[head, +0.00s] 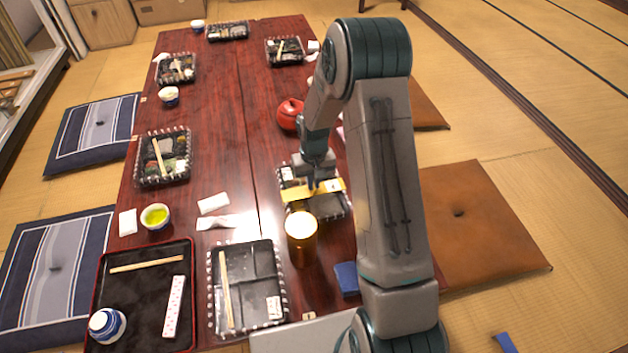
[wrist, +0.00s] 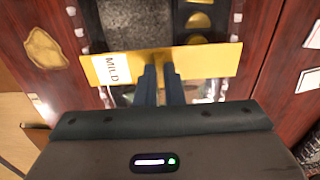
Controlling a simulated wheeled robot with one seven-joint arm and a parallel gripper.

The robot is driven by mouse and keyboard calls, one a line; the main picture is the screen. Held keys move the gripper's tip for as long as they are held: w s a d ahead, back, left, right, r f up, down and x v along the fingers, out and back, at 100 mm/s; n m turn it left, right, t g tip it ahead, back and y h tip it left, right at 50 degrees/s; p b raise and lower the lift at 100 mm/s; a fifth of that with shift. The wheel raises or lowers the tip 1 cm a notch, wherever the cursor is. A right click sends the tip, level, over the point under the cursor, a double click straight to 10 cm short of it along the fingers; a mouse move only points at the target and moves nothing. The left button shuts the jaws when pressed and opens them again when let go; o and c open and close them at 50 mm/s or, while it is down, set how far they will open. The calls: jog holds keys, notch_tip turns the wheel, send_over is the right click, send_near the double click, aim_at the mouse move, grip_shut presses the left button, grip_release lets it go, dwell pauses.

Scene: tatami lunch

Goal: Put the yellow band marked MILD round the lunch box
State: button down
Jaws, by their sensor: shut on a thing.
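The yellow band (wrist: 212,62) is a flat strip with a white label reading MILD at its left end in the wrist view. My gripper (wrist: 162,72) is shut on the middle of the band. The band lies crosswise over a dark lunch box (wrist: 130,22) with striped edges, and its ends reach past the box's sides. In the head view the band (head: 297,193) shows over the lunch box (head: 325,207), below my gripper (head: 314,184). I cannot tell whether the band touches the lid. My fingers and arm hide part of both.
An amber cylinder with a bright top (head: 301,238) stands just in front of the box. A red teapot (head: 290,114) is behind it. Another lunch box (head: 262,262) and a black tray (head: 144,318) lie at the table's front. A folded blue cloth (head: 346,278) lies near the right edge.

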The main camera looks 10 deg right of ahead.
jog(key=c, duration=0.9)
grip_release()
jog(key=shift+r, duration=0.1)
notch_tip(320, 180, up, 8)
jog(key=p, duration=0.6)
dwell(0.5)
